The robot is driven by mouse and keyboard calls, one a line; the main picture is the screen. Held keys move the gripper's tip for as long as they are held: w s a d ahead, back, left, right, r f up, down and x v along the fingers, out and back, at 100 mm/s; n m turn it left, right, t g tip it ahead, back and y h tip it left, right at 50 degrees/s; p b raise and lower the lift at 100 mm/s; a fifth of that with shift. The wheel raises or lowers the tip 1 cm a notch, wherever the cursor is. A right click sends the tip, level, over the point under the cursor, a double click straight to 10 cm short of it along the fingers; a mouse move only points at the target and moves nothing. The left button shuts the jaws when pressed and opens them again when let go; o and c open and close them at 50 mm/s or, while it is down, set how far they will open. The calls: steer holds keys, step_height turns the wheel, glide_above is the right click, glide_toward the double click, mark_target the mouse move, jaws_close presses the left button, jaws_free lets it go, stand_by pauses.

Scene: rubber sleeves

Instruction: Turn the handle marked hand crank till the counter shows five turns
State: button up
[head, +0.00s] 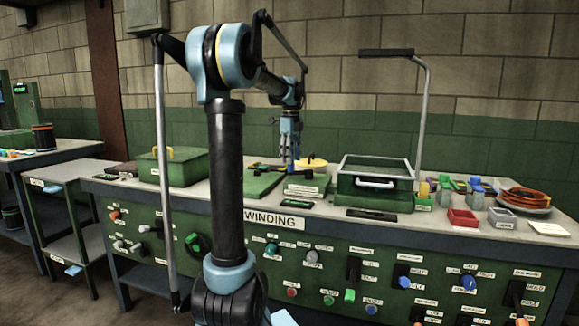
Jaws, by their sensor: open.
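My gripper (290,155) points down over the back of the winding bench (450,222), small in the head view. Its fingers are apart and nothing shows between them. Below and beside it lie a dark bar-like part (266,168) and a yellow round piece (312,163); I cannot tell whether the gripper touches either. A black round control with a green part (195,243) is on the front panel, left of my arm. No label reading hand crank is legible, so I cannot tell which handle it is. No turn counter can be read.
A green lidded box (180,166) stands at left and a green tray with a white handle (376,184) at right. Small bins (462,219) and orange coils (525,197) fill the right end. Knobs and levers stud the front panel. My arm hides part of the panel.

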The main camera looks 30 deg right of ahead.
steer(key=shift+f, duration=1.75)
steer(key=shift+c, duration=0.3)
jaws_close()
